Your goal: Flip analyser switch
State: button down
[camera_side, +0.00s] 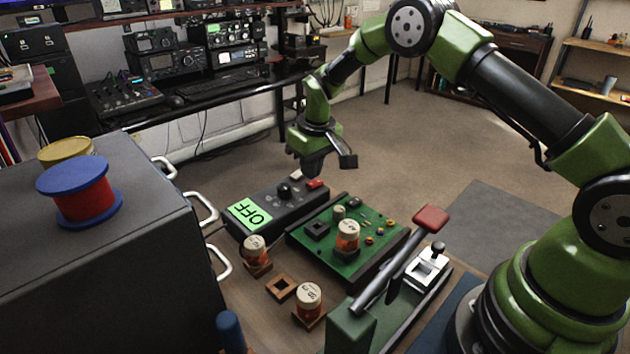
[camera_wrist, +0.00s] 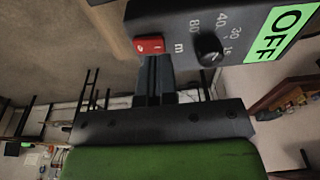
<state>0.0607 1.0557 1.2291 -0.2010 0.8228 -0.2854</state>
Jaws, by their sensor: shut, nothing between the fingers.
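The analyser (camera_side: 275,212) is a dark box with a green display reading OFF (camera_side: 250,213). It carries a black knob (camera_side: 284,191) and a red rocker switch (camera_side: 316,183) at its far end. In the wrist view the red switch (camera_wrist: 148,45) is at the upper middle, left of the knob (camera_wrist: 208,50) and its band numbers. The OFF display (camera_wrist: 284,25) is at the upper right. My gripper (camera_side: 313,171) is shut and empty, pointing down over the switch end. In the wrist view its fingertips (camera_wrist: 154,58) appear at the switch's lower edge; I cannot tell whether they touch.
A green circuit board (camera_side: 335,240) with a labelled coil lies right of the analyser. Two more coils (camera_side: 255,250) (camera_side: 308,298) and an empty square socket (camera_side: 281,287) are in front. A red-handled lever (camera_side: 430,218) rises at the right. A dark cabinet (camera_side: 110,250) stands left.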

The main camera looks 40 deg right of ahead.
jog(key=shift+f, duration=1.1)
dwell(0.3)
jog(key=shift+r, duration=3.55)
jog(key=shift+r, duration=0.1)
notch_tip(320, 180, up, 10)
jog(key=m+t, duration=0.1)
send_over(311, 184)
jog(key=s+a, duration=0.2)
jog(key=s, duration=0.2)
jog(key=s+a+r+m+t, duration=0.1)
jog(key=s+r+t, duration=0.1)
jog(key=s+r, duration=0.55)
jog(key=s+a+m+t+y, duration=0.2)
jog(key=s, duration=1.5)
jog(key=shift+r, duration=0.35)
